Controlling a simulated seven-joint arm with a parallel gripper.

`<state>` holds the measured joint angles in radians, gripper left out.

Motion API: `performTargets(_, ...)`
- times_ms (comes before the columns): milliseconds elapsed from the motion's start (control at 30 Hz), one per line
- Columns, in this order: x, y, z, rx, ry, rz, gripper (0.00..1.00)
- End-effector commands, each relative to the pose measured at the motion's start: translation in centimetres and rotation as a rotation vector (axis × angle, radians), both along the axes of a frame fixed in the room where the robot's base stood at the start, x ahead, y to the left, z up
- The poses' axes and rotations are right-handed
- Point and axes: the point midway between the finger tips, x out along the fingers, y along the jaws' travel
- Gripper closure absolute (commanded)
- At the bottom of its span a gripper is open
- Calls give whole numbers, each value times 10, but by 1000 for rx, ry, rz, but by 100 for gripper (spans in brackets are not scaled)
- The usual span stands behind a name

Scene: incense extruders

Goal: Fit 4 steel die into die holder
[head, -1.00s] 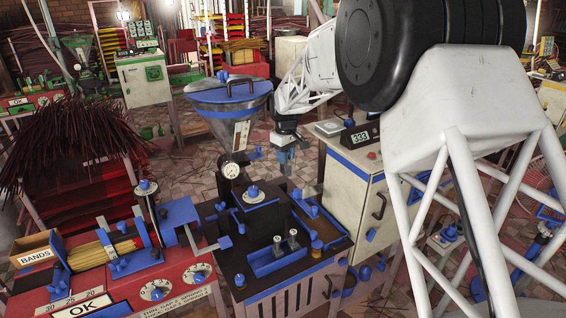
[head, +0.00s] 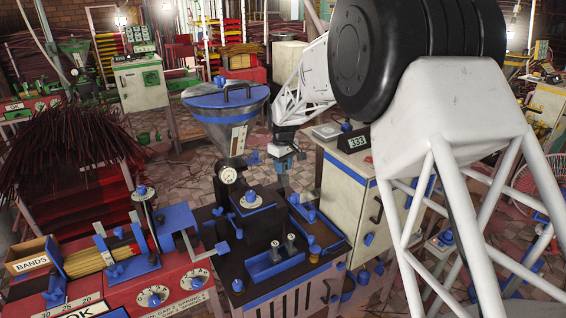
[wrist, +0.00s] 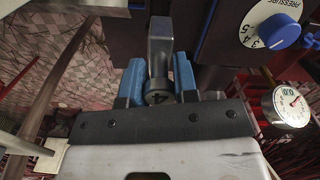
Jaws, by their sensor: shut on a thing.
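My gripper (head: 284,163) hangs behind the black-and-blue extruder machine, right of its hopper. In the wrist view its blue fingers (wrist: 157,84) are shut on a grey steel die (wrist: 160,48) marked 4. The die sticks out beyond the fingers, in front of dark machine parts. It is too small to make out in the head view. Two other steel pieces stand upright in a blue tray (head: 264,271) on the machine's near side: one at the left (head: 275,251) and one at the right (head: 290,243). I cannot tell which part is the die holder.
The blue-topped hopper (head: 228,96) and a gauge (head: 228,174) stand left of my gripper. A cream cabinet (head: 345,185) with a scale stands to the right. In the wrist view a pressure dial (wrist: 283,30) and a gauge (wrist: 291,105) are at the right, close to the fingers.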

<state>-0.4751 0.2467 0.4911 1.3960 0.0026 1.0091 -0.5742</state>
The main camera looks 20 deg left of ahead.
Motion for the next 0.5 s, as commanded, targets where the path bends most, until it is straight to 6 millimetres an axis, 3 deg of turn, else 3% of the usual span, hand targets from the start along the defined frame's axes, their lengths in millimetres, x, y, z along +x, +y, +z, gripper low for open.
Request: performTargets(500, 0, 0, -32, 1, -2, 0, 100)
